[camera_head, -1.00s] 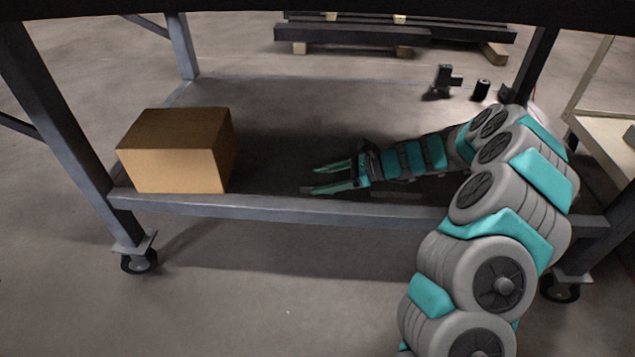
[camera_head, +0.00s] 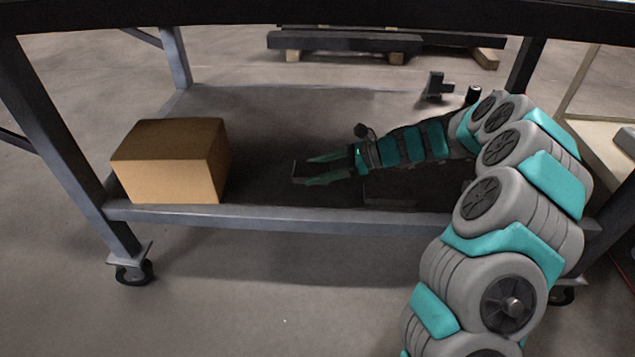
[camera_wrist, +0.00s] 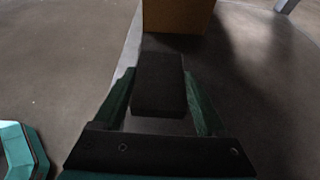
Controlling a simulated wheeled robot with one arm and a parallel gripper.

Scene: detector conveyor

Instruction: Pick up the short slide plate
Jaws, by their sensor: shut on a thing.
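The short slide plate, a dark block (camera_wrist: 160,85), lies lengthwise between my two green fingers in the wrist view. My gripper (camera_head: 303,171) is shut on it, low over the lower shelf of the cart in the head view. There the plate is a small dark shape at the fingertips, hard to tell from the shadow. I cannot tell whether it still touches the shelf.
A cardboard box (camera_head: 172,161) stands on the shelf (camera_head: 250,216) left of my gripper, beyond the fingertips. It also shows in the wrist view (camera_wrist: 178,16). A dark flat piece (camera_head: 390,194) lies under my forearm. Small black parts (camera_head: 437,86) stand at the back right.

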